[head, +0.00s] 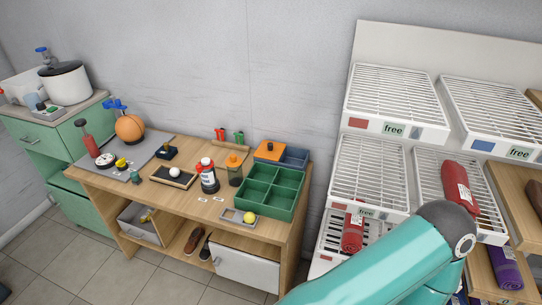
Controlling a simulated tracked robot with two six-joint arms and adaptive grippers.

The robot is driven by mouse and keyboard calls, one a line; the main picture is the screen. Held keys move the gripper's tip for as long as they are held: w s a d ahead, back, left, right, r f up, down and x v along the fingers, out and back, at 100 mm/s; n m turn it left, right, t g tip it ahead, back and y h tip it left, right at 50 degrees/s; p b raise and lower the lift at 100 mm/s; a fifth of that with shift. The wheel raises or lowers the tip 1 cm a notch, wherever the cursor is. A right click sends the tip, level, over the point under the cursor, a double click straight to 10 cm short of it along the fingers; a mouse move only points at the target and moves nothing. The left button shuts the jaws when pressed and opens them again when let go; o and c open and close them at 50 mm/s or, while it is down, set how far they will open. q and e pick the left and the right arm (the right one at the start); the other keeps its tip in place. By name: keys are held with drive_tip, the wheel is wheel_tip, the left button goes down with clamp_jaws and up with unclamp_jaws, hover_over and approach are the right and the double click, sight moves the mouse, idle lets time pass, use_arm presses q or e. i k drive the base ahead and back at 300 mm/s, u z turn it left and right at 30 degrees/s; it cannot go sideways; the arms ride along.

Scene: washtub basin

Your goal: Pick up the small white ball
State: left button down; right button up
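The small white ball (175,172) sits on a dark, wood-edged tray (162,178) on the wooden workbench (240,238). Neither of my grippers shows in the head view. A teal link of my own arm crosses the lower right, in front of the shelving and far from the ball.
White wire shelves (395,90) with red rolls stand right. A white pot (66,83) is on the green cabinet.

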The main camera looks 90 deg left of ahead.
sight(174, 172)
drive_tip(key=u, duration=0.05)
drive_tip(key=k, duration=1.6)
drive_tip(key=z, duration=0.05)
drive_tip(key=i, duration=0.2)
drive_tip(key=u, duration=3.2)
drive_tip(key=i, duration=1.1)
drive_tip(key=z, duration=0.5)
